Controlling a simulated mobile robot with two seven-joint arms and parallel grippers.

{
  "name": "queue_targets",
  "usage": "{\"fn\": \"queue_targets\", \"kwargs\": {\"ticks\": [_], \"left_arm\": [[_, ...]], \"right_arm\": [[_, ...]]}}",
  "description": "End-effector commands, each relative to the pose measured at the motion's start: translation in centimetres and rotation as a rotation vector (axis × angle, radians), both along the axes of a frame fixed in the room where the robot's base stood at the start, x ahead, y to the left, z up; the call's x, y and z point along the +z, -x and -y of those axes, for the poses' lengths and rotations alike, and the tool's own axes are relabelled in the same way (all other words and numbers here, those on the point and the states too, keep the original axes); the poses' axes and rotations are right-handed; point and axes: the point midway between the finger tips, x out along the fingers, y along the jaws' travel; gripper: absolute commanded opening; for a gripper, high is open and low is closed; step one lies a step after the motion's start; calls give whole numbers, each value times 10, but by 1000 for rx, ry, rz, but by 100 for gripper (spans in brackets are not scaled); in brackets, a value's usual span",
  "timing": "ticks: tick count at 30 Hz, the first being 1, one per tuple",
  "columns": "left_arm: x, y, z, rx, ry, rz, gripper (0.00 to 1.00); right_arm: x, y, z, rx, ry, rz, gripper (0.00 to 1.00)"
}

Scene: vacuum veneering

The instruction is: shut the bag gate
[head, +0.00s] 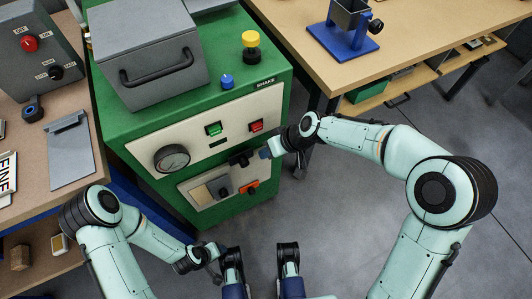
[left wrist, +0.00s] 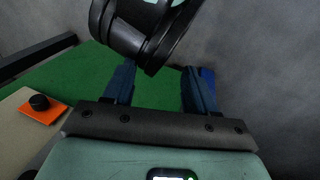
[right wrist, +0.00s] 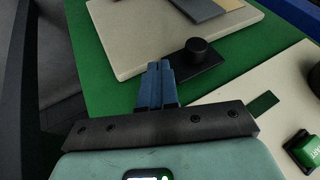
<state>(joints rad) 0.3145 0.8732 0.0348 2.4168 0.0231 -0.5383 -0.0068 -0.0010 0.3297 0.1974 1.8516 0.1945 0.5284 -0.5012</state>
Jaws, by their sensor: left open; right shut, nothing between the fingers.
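No part in view is labelled as the bag gate. On the green machine's (head: 185,118) front, a black plate with a round knob (head: 240,158) sits at the upper edge of a pale lower panel (head: 195,206). It also shows in the right wrist view (right wrist: 198,56). The lower panel carries a grey and tan insert, another black knob and an orange plate (head: 251,187). My right gripper (head: 267,153) is shut and empty beside the black plate; its blue fingertips (right wrist: 156,68) are close to it, contact unclear. My left gripper (left wrist: 160,85) is open and empty, low by the machine front.
A dial gauge (head: 172,159), a green button (head: 213,129) and a red button (head: 256,126) sit on the upper panel. In the left wrist view, a black and pale arm part (left wrist: 135,30) crosses close above my left fingers. Workbenches flank the machine; grey floor is clear at right.

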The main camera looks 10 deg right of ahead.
Motion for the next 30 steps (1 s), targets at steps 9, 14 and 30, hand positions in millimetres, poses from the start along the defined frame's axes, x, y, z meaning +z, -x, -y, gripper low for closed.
{"fn": "queue_targets", "kwargs": {"ticks": [9, 14, 30], "left_arm": [[17, 20, 10, -22, 25, -54, 56], [21, 27, 13, -30, 35, -71, 56], [22, 29, 14, -32, 38, -79, 56]], "right_arm": [[59, 13, 38, -4, 2, 5, 0], [76, 18, 49, -4, 2, 2, 0], [49, 22, 58, -51, 14, -43, 0]]}}
